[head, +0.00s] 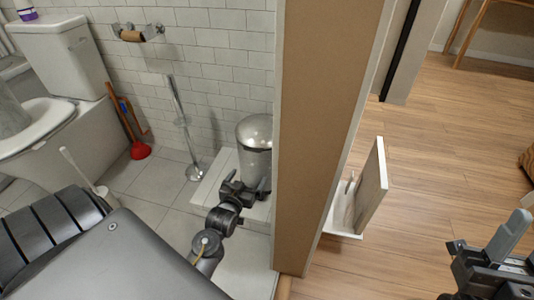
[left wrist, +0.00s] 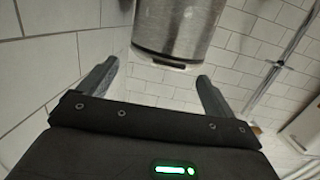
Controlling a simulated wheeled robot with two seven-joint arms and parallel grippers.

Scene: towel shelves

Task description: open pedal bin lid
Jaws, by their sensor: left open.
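The pedal bin (head: 257,163) is a metal cylinder with a domed lid (head: 254,131), standing upright by the tiled wall, partly hidden by the brown partition. The lid looks closed. My left gripper (head: 246,187) is low in front of the bin, open and empty. In the left wrist view the bin's brushed body (left wrist: 175,28) fills the top middle, just past the open fingers (left wrist: 158,72). A dark strip (left wrist: 160,62) shows at its near end; I cannot tell which part it is. My right gripper (head: 505,240) is at the lower right, its jaw state unclear.
The brown partition (head: 322,130) stands close right of the bin. A metal stand (head: 184,125), red plunger (head: 140,150) and toilet (head: 60,120) are on the left. A white panel (head: 371,185) stands right of the partition. Wood floor (head: 450,130) is open beyond.

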